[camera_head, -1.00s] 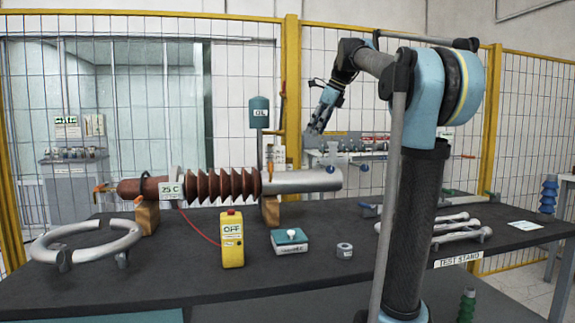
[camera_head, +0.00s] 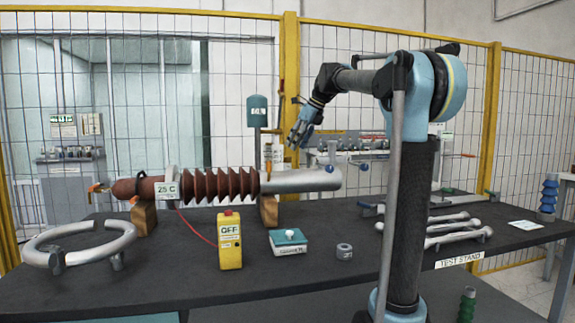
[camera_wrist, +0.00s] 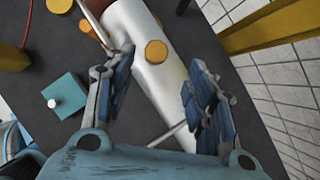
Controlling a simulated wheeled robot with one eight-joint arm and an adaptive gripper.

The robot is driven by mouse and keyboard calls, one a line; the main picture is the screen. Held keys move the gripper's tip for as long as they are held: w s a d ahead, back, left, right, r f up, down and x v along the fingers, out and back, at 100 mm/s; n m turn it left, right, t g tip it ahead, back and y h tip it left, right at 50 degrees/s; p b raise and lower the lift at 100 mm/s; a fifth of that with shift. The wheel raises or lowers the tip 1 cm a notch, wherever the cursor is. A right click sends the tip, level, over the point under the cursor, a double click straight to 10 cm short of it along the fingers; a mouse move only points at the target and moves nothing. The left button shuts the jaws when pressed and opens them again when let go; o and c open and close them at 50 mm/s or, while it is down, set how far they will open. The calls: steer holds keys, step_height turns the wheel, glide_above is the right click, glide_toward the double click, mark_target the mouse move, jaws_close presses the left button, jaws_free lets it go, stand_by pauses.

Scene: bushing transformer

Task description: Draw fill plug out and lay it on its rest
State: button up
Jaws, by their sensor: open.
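The bushing lies level across two wooden blocks, with a brown ribbed part and a silver cylinder (camera_head: 305,181) at its right end. In the wrist view, a round orange cap (camera_wrist: 156,52), which looks like the fill plug, sits on the silver cylinder (camera_wrist: 150,95). In the head view, a small orange upright part (camera_head: 269,166) shows near where the ribs meet the cylinder. My gripper (camera_head: 294,142) is above the cylinder, open and empty. In the wrist view, my gripper (camera_wrist: 157,60) has its fingers apart, with the cap in line between the fingertips. I cannot tell which thing is the plug's rest.
A yellow OFF box (camera_head: 231,245), a teal box with a white knob (camera_head: 289,241) and a small grey ring (camera_head: 344,251) stand in front of the bushing. An oil pot (camera_head: 258,112) hangs behind. Metal bars (camera_head: 455,230) lie to the right. Black tabletop is clear between.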

mark_target(287, 163)
steer(key=shift+s+a+x, duration=0.1)
steer(key=shift+a+x, duration=0.05)
steer(key=shift+x, duration=1.45)
steer(key=shift+s+a+x, duration=0.1)
steer(key=shift+a+x, duration=0.05)
steer(key=shift+x, duration=1.45)
steer(key=shift+r, duration=0.1)
steer(key=c, duration=1.1)
